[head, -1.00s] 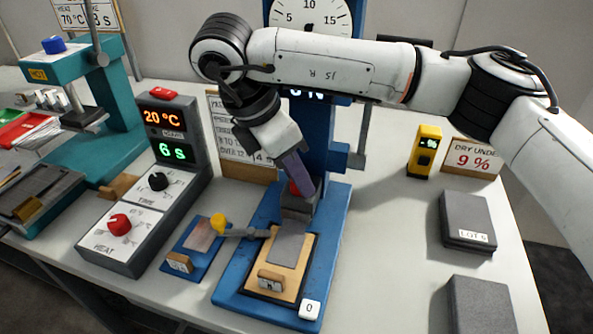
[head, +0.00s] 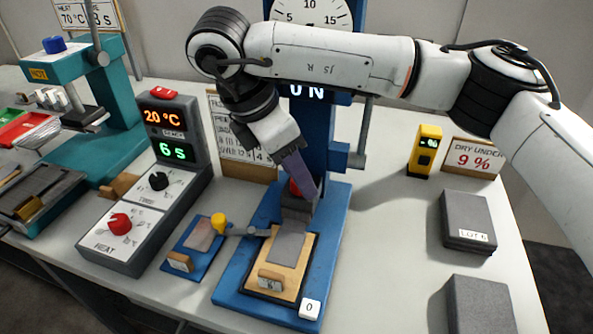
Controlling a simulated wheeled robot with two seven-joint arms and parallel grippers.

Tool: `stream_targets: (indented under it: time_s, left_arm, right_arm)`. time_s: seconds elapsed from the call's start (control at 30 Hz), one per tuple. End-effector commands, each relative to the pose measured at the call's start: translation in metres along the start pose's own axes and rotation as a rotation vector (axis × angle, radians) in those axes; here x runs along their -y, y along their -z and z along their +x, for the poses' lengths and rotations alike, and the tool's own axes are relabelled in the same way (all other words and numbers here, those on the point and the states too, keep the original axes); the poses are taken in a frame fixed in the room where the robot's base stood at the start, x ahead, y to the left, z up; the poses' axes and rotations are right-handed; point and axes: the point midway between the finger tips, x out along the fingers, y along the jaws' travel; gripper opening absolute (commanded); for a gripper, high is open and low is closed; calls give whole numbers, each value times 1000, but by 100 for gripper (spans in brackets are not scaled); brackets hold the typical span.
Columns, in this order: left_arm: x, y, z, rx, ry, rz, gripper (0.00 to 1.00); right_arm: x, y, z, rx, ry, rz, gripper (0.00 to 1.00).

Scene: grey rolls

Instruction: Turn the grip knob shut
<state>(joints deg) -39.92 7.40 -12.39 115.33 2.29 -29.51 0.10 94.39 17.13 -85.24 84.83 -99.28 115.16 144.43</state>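The blue tester (head: 341,222) stands in the middle of the table, with a dial at its top and a display reading "0 N". A small red knob (head: 295,188), likely the grip knob, sits on the dark clamp block (head: 297,208) low on its column. My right gripper (head: 306,184) points down at the knob, its purple-grey fingers covering most of it. The fingers overlap edge-on, so I cannot tell whether they are shut on it. A grey strip (head: 287,247) lies below the clamp on a tan board (head: 303,270). My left gripper is out of view.
A control box (head: 123,262) with a red HEAT knob (head: 120,224) and a black TIME knob (head: 158,181) stands left. A blue plate with a yellow knob (head: 219,222) lies between. Grey blocks (head: 467,218) and a yellow meter (head: 427,150) are at right.

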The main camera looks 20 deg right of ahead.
Motion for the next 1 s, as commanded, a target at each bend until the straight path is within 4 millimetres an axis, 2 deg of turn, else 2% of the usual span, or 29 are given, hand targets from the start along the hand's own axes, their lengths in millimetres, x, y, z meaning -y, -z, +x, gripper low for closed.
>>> stream_targets:
  time_s: [0.3, 0.5, 1.0]
  left_arm:
    - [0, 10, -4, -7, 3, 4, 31]
    - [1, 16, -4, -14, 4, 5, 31]
    - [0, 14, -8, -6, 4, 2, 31]
  right_arm:
    - [-1, -1, -62, 2, -6, 2, 47]
    - [0, -1, -90, 1, -3, 3, 47]
    - [0, -2, -101, 0, -2, 1, 47]
